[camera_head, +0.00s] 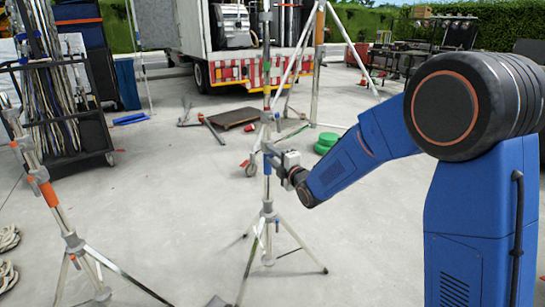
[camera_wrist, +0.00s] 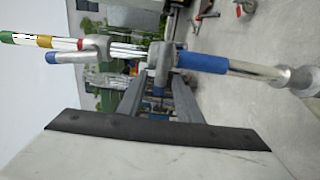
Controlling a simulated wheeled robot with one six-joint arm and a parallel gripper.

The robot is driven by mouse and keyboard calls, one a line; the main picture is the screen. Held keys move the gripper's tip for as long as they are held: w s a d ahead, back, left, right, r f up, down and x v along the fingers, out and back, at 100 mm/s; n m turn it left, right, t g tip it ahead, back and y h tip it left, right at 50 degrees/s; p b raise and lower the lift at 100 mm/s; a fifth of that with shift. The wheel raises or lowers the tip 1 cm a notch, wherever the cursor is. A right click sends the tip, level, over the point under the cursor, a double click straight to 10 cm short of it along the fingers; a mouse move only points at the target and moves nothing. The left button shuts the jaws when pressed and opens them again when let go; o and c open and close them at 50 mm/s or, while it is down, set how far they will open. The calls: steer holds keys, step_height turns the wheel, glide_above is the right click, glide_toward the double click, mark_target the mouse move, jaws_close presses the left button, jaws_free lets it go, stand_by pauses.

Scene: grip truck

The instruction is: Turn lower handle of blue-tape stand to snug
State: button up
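The blue-tape stand (camera_head: 267,188) stands upright on its tripod legs in the middle of the head view, with a band of blue tape on its pole. In the wrist view its pole lies sideways, and the blue tape (camera_wrist: 202,63) is right of a grey clamp collar (camera_wrist: 160,62). My gripper (camera_head: 270,152) is at the pole just above the tape. In the wrist view my gripper (camera_wrist: 156,82) has its two fingers apart, with the collar at or just beyond their tips. Whether a handle lies between the fingers or touches them is unclear.
An orange-tape stand (camera_head: 50,195) stands at left and a white-legged stand (camera_head: 318,60) behind. A black cart (camera_head: 90,130) holds poles at left. A truck (camera_head: 235,72), a dolly (camera_head: 235,117) and green rolls (camera_head: 325,142) are behind.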

steer(key=v, duration=1.7)
steer(key=shift+s, duration=0.2)
steer(key=shift+d, duration=0.25)
steer(key=s+d+m+g+h, duration=0.2)
steer(key=s+d+m+h, duration=0.25)
steer(key=d+m, duration=0.35)
steer(key=s+d+m+g+h, duration=0.2)
steer(key=s+d+m+h, duration=0.25)
steer(key=d, duration=0.65)
steer(key=s+d+m+g, duration=0.2)
steer(key=s+m, duration=0.2)
steer(key=s, duration=0.4)
steer(key=s+d+f+m+g, duration=0.1)
steer(key=s+d+m+g, duration=0.1)
steer(key=s, duration=0.7)
steer(key=s+d+f+m+g+h, duration=0.1)
steer(key=s+d+m+g, duration=0.1)
steer(key=s+m, duration=0.4)
steer(key=shift+s+d, duration=0.7)
steer(key=shift+s, duration=0.55)
steer(key=shift+f, duration=0.1)
